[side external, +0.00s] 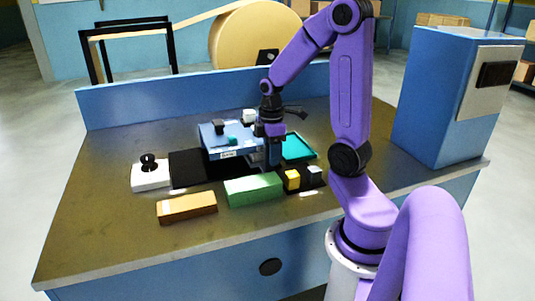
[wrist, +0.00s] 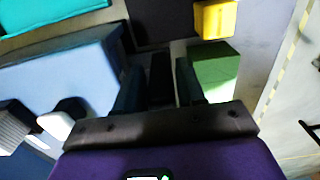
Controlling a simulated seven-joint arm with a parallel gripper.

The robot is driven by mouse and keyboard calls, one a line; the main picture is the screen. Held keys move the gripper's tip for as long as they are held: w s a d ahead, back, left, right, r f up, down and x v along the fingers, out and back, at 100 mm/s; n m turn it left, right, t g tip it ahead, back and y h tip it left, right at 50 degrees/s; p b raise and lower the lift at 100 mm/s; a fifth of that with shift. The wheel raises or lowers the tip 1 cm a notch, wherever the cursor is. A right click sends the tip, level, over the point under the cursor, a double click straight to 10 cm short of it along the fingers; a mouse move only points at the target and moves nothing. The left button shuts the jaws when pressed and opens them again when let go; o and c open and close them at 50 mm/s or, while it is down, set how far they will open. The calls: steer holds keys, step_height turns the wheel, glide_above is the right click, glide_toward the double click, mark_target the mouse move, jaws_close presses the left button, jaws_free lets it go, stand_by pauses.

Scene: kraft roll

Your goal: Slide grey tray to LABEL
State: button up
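My gripper (side external: 273,164) points down just right of a blue box (side external: 224,139) with a small white plate on its front. In the wrist view the fingers (wrist: 160,88) stand apart, with a dark upright shape between them; I cannot tell whether they touch it. A grey surface (side external: 250,160) shows low between the box and my gripper. It may be the grey tray, but it is mostly hidden. A dark mat (side external: 187,169) lies left of the box. No readable LABEL text shows.
A green block (side external: 254,189) stands in front of my gripper, with a yellow cube (side external: 292,180) to its right. A teal tray (side external: 299,147) lies behind right. A white base with a black knob (side external: 150,174) and an orange block (side external: 187,208) are left. The table's left side is clear.

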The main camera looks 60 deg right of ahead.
steer(key=shift+w+a, duration=0.1)
steer(key=shift+r, duration=0.25)
step_height(320, 180, up, 17)
stand_by(0.5)
steer(key=shift+f, duration=0.1)
steer(key=s+a+f+n, duration=0.1)
steer(key=s+a+f, duration=0.15)
steer(key=a, duration=0.45)
steer(key=s+a+f+n, duration=0.1)
steer(key=a+f, duration=0.3)
steer(key=a, duration=0.2)
steer(key=s+a+f+n, duration=0.1)
steer(key=s+a+f, duration=0.15)
steer(key=a, duration=0.45)
steer(key=s+a+f, duration=0.3)
steer(key=s+f, duration=0.1)
steer(key=s, duration=0.4)
steer(key=shift+a+n, duration=0.3)
